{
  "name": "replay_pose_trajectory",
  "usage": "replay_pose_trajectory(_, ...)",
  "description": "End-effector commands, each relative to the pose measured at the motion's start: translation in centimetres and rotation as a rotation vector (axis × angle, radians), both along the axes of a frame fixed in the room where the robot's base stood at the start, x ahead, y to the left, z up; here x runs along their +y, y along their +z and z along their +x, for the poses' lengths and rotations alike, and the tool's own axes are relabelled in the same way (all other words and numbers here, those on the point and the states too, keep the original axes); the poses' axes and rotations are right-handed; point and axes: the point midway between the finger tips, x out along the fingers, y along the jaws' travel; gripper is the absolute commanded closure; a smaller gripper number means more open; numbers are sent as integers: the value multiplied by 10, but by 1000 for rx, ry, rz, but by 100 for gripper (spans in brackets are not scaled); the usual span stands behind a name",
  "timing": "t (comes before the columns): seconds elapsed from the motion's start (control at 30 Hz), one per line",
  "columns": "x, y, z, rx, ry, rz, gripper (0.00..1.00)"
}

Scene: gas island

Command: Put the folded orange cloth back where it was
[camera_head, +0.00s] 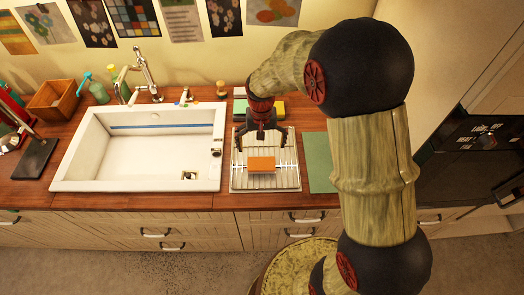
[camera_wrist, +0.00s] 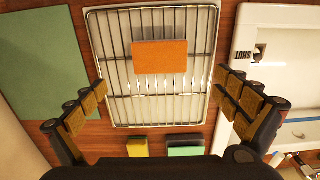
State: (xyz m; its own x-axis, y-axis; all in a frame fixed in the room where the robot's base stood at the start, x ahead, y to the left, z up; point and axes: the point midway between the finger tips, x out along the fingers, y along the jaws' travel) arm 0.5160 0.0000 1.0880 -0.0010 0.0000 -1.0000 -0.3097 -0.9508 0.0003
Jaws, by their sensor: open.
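The folded orange cloth (camera_head: 261,164) lies on a wire drying rack (camera_head: 284,182) to the right of the sink. In the wrist view the orange cloth (camera_wrist: 159,56) is a flat rectangle on the bars of the rack (camera_wrist: 113,75), toward its far end. My gripper (camera_head: 261,146) is over the rack, above and a little behind the cloth in the head view. In the wrist view my gripper (camera_wrist: 163,97) has its fingers spread wide on both sides of the rack. Nothing is between the fingertips, and the cloth appears apart from them.
A white sink (camera_head: 140,150) is left of the rack. A green mat (camera_head: 319,162) lies to its right. A yellow sponge (camera_wrist: 138,146) and a green sponge (camera_wrist: 186,146) sit beside the rack. Bottles and a wooden box (camera_head: 53,99) stand at the back left.

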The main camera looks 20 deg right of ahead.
Motion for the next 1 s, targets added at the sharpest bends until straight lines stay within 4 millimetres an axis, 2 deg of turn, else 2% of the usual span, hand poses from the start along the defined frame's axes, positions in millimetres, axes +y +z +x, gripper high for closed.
replay_pose_trajectory(0.07,0,9,-1,-6,3,0,0)
replay_pose_trajectory(0.17,0,33,-6,-35,19,0,0)
replay_pose_trajectory(0.27,0,75,-20,-91,50,-2,0)
replay_pose_trajectory(0.4,0,138,-57,-183,108,-10,0)
replay_pose_trajectory(0.6,0,204,-123,-315,192,-31,0)
replay_pose_trajectory(0.7,0,225,-157,-377,233,-45,0)
replay_pose_trajectory(0.8,0,237,-185,-428,266,-58,0)
replay_pose_trajectory(0.9,0,242,-205,-462,290,-68,0)
replay_pose_trajectory(1.0,0,244,-216,-482,303,-75,0)
